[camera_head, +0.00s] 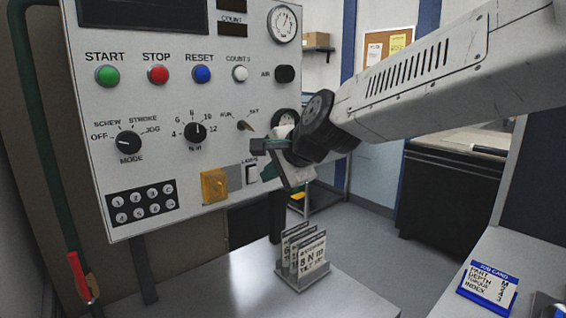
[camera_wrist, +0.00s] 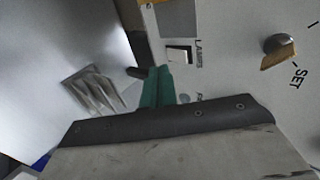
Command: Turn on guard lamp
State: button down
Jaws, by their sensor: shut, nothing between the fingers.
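The control panel (camera_head: 150,60) carries a small white rocker switch (camera_head: 252,174) under the label LAMPS. In the wrist view the same white rocker (camera_wrist: 179,55) sits in a dark frame, beside the label. My gripper (camera_head: 268,172) is in front of the panel, its teal fingertips just right of the rocker in the head view. In the wrist view my gripper (camera_wrist: 158,72) has its teal fingers together and empty, with the tips near the rocker. I cannot tell whether they touch the panel. Which way the rocker is pressed is too small to tell.
A yellow part (camera_head: 214,186) on the panel is left of the rocker. A RUN/SET selector (camera_head: 243,126) is just above it; its knob (camera_wrist: 277,43) shows in the wrist view. A card holder (camera_head: 302,262) stands on the table below. A job card (camera_head: 488,281) is at right.

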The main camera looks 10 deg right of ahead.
aim_at(248, 169)
jog(key=shift+w+a+r, duration=0.15)
jog(key=shift+w+a, duration=0.45)
jog(key=shift+w, duration=0.3)
jog(key=shift+w+a+r, duration=0.1)
jog(key=shift+w+a, duration=0.5)
jog(key=shift+w, duration=0.25)
jog(key=shift+w+a+r, duration=0.25)
jog(key=shift+w+a, duration=0.05)
jog(key=shift+w, duration=0.25)
jog(key=shift+r, duration=0.15)
jog(key=shift+r, duration=0.65)
jog(key=v, duration=1.3)
jog(key=shift+r, duration=0.3)
